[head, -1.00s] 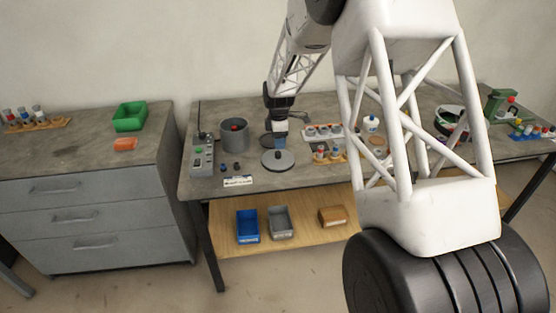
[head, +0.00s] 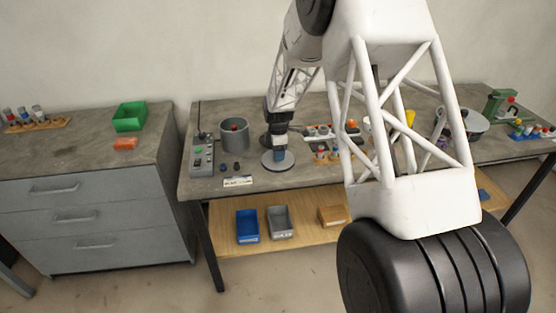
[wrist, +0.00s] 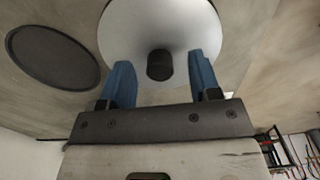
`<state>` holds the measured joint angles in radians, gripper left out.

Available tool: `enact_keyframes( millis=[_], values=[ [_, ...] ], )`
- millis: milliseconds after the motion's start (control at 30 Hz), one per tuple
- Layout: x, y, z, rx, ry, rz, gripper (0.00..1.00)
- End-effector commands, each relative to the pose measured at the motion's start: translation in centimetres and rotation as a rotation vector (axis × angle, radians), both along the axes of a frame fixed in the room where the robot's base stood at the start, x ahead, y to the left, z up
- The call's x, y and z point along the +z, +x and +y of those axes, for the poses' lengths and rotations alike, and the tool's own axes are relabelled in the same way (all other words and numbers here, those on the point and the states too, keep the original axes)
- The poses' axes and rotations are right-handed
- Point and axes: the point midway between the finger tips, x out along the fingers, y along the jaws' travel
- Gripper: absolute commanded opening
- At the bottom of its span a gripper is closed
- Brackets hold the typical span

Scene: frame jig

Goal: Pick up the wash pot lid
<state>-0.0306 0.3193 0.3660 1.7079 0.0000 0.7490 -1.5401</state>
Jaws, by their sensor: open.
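The wash pot lid (head: 270,165) is a round, pale grey disc lying flat on the bench. In the wrist view the lid (wrist: 125,30) fills the top middle, with a short black knob (wrist: 160,65) standing from it. My gripper (head: 280,154) is above the lid, its blue fingers pointing down. In the wrist view my gripper (wrist: 160,70) is open, one finger to each side of the knob, with gaps between. I cannot tell the exact height of the fingertips over the lid. My gripper hides part of the lid in the head view.
A dark flat disc (wrist: 52,57) lies beside the lid. A white label plate (head: 238,182) is near the front edge. Small coloured parts (head: 322,132) stand to the right.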

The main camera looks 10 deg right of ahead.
Motion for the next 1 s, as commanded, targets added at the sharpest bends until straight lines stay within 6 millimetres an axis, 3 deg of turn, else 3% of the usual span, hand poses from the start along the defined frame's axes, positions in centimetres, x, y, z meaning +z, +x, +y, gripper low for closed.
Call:
enact_keyframes(
  millis=[200, 700, 1000],
  values=[
    [-0.94, 0.00, -0.01, 0.000, 0.000, 0.000, 0.57],
    [-0.92, 0.01, -0.01, 0.000, 0.000, -0.001, 0.57],
    [-0.92, 0.01, -0.01, 0.000, 0.000, -0.001, 0.11]
  ],
)
